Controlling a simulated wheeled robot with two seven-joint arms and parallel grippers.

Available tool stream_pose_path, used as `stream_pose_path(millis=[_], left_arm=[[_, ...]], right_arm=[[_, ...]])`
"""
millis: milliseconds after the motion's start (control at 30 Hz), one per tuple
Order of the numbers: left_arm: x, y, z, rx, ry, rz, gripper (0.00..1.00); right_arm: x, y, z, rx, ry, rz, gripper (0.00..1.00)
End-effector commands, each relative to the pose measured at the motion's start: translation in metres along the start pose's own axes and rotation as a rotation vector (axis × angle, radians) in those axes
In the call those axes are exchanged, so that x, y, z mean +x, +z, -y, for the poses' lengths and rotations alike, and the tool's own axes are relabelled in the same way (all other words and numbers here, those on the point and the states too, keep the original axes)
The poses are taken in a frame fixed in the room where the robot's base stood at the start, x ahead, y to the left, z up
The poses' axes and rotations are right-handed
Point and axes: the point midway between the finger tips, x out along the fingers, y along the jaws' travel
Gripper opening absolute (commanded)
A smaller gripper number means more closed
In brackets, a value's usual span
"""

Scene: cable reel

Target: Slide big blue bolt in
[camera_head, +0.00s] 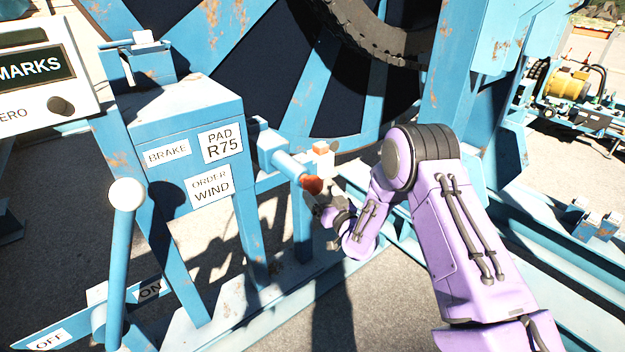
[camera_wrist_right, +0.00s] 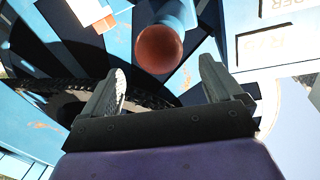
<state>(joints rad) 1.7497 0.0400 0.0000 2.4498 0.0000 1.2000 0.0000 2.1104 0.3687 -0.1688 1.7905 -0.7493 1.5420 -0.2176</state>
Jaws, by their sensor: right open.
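The big blue bolt (camera_head: 289,165) is a blue cylinder sticking out of the blue bracket beside the brake post, with a rounded orange-red end (camera_head: 312,184). In the right wrist view the orange-red end (camera_wrist_right: 159,49) faces the camera, with the blue shaft (camera_wrist_right: 177,12) behind it. My right gripper (camera_head: 317,203) is right beside this end in the head view, its fingers partly hard to make out. In the wrist view the right gripper (camera_wrist_right: 161,72) is open, with one finger either side of the orange-red end and nothing held. My left gripper is not in view.
A blue post (camera_head: 185,125) carries BRAKE, PAD R75 and ORDER WIND labels. A lever with a white knob (camera_head: 127,194) stands at left by an ON/OFF plate. A small orange-and-white block (camera_head: 322,155) is just above my gripper. The large reel (camera_head: 320,75) stands behind.

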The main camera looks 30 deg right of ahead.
Motion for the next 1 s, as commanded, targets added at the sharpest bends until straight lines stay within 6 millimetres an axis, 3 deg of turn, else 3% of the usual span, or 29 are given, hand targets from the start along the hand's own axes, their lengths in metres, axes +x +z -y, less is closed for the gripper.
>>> stream_pose_path(millis=[100,300,667,800,900,1000], left_arm=[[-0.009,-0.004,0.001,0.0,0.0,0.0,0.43],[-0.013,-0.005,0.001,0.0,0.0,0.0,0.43],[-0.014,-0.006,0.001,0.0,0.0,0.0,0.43],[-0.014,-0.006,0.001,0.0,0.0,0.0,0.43],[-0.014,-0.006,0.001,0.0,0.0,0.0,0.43],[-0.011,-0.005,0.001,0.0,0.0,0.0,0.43]], right_arm=[[0.028,-0.002,0.0,0.0,0.001,0.0,0.93],[0.06,0.0,0.0,0.001,0.002,0.002,0.93],[0.068,0.002,0.0,0.002,0.002,0.004,0.93],[0.068,0.002,0.0,0.002,0.002,0.004,0.48],[0.068,0.002,0.0,0.002,0.002,0.004,0.19],[0.069,0.002,-0.004,0.002,0.008,0.002,0.19]])
